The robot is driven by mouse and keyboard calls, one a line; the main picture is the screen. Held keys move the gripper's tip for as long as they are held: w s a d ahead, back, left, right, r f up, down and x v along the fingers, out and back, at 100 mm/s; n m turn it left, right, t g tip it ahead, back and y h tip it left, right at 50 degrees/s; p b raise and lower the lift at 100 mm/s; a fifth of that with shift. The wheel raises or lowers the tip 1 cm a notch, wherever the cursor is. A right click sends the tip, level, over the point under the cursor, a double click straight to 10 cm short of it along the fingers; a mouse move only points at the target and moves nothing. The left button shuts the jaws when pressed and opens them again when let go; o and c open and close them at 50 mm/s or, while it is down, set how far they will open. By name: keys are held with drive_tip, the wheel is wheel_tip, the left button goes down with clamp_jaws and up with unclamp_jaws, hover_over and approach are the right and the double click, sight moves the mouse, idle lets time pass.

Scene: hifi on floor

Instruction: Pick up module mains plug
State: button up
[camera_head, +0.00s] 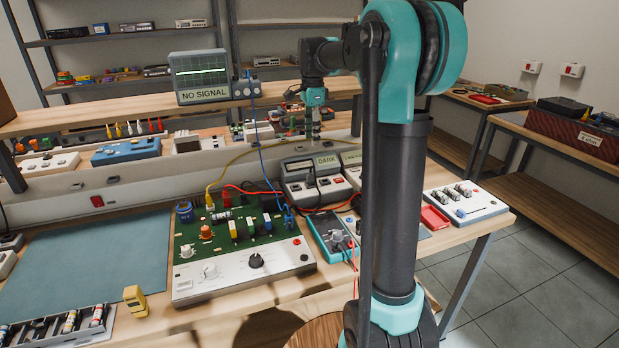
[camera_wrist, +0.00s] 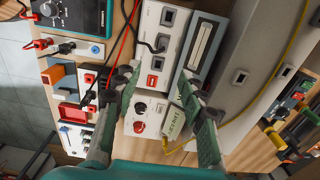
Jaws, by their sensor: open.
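In the wrist view a small black plug-like piece (camera_wrist: 88,97) sits at a white unit left of my left finger, with a black cable curving from it. I cannot tell for certain which end is the module mains plug. My gripper (camera_wrist: 156,78) is open and empty, its green fingers spread on either side of the white module.
A green circuit board (camera_head: 240,225) with red, blue and yellow leads lies left of the modules. A blue meter (camera_head: 330,236) and a red tray (camera_head: 434,218) are nearby. An oscilloscope (camera_head: 200,78) stands on the shelf behind. The teal mat (camera_head: 85,265) is mostly clear.

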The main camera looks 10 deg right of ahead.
approach(311, 175)
wheel_tip(311, 175, down, 5)
drive_tip(key=shift+s+d+f, duration=0.1)
drive_tip(key=shift+f, duration=0.05)
drive_tip(key=shift+w+f, duration=0.15)
drive_tip(key=shift+f, duration=1.2)
drive_tip(key=shift+w+f, duration=0.1)
drive_tip(key=shift+f, duration=1.2)
drive_tip(key=shift+c, duration=0.2)
clamp_jaws()
